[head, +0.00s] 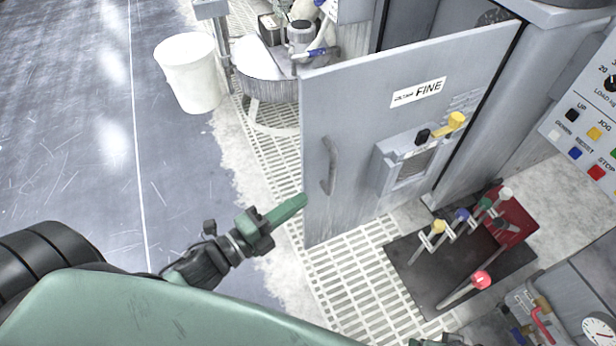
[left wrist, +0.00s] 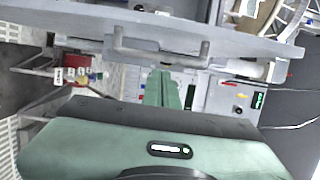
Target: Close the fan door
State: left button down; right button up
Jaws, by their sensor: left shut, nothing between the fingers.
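The grey fan door (head: 362,110), labelled FINE, stands open, swung out from the grey cabinet (head: 490,110) behind it. Its curved handle (head: 329,166) is on the left part of its face. My left gripper (head: 296,203) is shut and empty, with its green fingers just left of the door's lower free edge. In the left wrist view the gripper fingers (left wrist: 161,88) point toward the door (left wrist: 230,38) and its handle (left wrist: 160,55). I cannot tell whether the fingertips touch the door. My right gripper cannot be made out in the head view.
A white bin (head: 190,75) and a round grey tub (head: 265,75) stand behind the door on the left. A dark mat (head: 415,275) with several coloured-knob levers lies at the lower right. A button panel (head: 585,130) is at the right. The blue-grey floor at left is clear.

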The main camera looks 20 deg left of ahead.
aim_at(308, 176)
pick_arm(q)
jog(key=x, duration=0.6)
jog(key=w+a, duration=0.2)
jog(key=shift+a+f+b, duration=0.1)
jog(key=shift+a+b, duration=0.15)
jog(key=shift+b, duration=0.1)
jog(key=shift+w+a, duration=0.25)
jog(key=shift+a, duration=0.05)
pick_arm(e)
notch_tip(308, 176, up, 3)
jog(key=shift+f, duration=0.1)
